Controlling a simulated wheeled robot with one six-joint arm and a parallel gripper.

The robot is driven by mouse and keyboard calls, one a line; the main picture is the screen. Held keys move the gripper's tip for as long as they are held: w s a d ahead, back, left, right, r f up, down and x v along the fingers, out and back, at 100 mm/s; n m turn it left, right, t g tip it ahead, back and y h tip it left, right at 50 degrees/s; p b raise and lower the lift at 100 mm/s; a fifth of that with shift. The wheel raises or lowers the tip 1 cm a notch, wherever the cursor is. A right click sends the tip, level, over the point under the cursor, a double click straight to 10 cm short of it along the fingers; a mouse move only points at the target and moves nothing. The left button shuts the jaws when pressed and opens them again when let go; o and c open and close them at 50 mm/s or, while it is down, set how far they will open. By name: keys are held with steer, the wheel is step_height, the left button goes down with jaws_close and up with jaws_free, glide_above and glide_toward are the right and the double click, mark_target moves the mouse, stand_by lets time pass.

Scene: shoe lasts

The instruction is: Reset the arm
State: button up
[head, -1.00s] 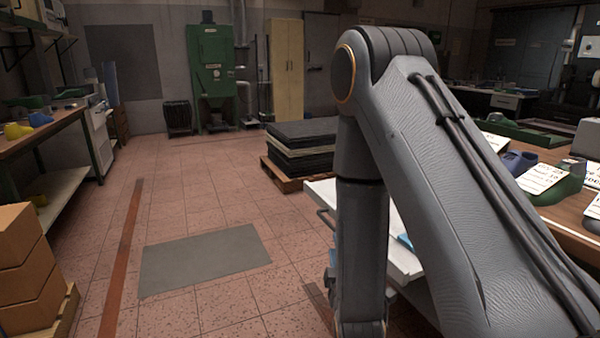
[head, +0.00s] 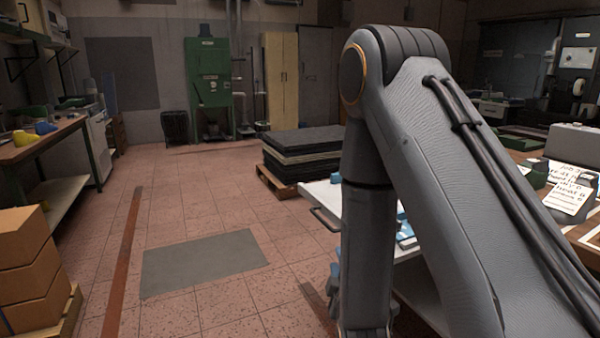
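My arm fills the right half of the head view, a grey folded arm bent at an elbow near the top. One link slopes down to the lower right and the other hangs straight down to the bottom edge. My gripper is not visible; the hanging link runs down near the frame's bottom, and whatever is at its end is hidden or out of frame.
A white drawer or cart (head: 327,197) with blue items stands just behind my arm. A wooden bench (head: 574,230) with paper cards (head: 566,200) is at right. Dark stacked sheets (head: 301,146) lie on a pallet. Cardboard boxes (head: 27,262) are at lower left. Floor at left centre is open.

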steer(key=s+d+r+m+g+p, duration=0.3)
steer(key=s+r+m+g, duration=0.1)
steer(key=s, duration=0.5)
steer(key=s+d+r+m+g+p, duration=0.3)
steer(key=s+m+g, duration=0.3)
steer(key=s, duration=0.3)
steer(key=s+d+r+m+g+p, duration=0.3)
steer(key=s+r+m+g, duration=0.2)
steer(key=s, duration=0.4)
steer(key=shift+s+r+g+h, duration=0.3)
steer(key=shift+s+r+g, duration=0.1)
steer(key=shift+r+g, duration=0.2)
steer(key=shift+d+f, duration=0.1)
